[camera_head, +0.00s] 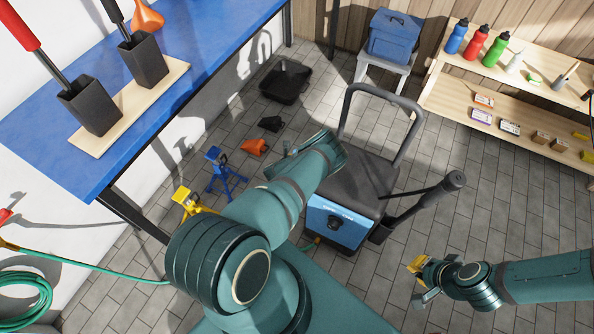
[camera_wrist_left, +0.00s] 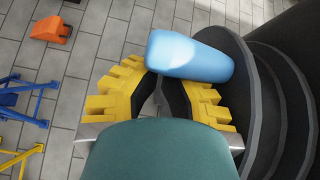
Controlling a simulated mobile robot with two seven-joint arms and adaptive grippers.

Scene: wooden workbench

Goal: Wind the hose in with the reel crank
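A blue crank handle (camera_wrist_left: 190,55) shows in the left wrist view beside large black reel discs (camera_wrist_left: 262,105). My left gripper (camera_wrist_left: 162,82) has its yellow fingers at the handle, which covers their tips, so I cannot tell whether they grip it. In the head view my left arm hides that gripper and most of the reel area. My right gripper (camera_head: 420,280) is open and empty, over the floor at the right.
Blue (camera_head: 220,170) and yellow (camera_head: 190,200) stands and an orange object (camera_head: 254,147) are on the floor. A blue workbench (camera_head: 200,45) is left, shelves (camera_head: 500,105) right. Floor is clear at right.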

